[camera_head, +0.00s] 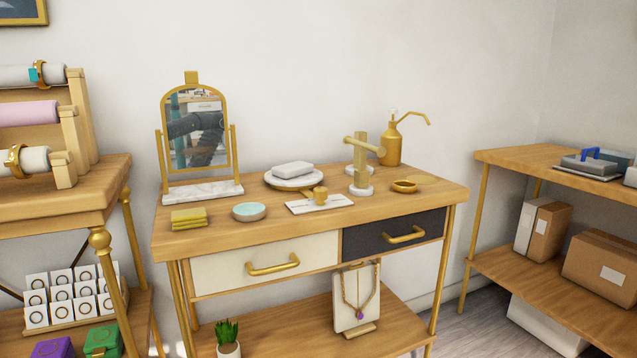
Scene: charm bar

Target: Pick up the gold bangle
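A gold bangle (15,161) sits around the white lower roll of the wooden display rack (68,130) at the far left. Another gold-coloured bangle (39,73), with a turquoise part, is around the grey-white upper roll. The pink middle roll (28,113) shows no bangle on its visible part. The left ends of the rolls are cut off by the picture edge. My gripper is not in view.
The rack stands on a wooden table (95,190) at left. A gap separates it from the middle table (290,228), which holds a mirror (196,130), a T-shaped stand (361,165), a gold pump bottle (391,143) and small dishes. Shelves with boxes stand at right.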

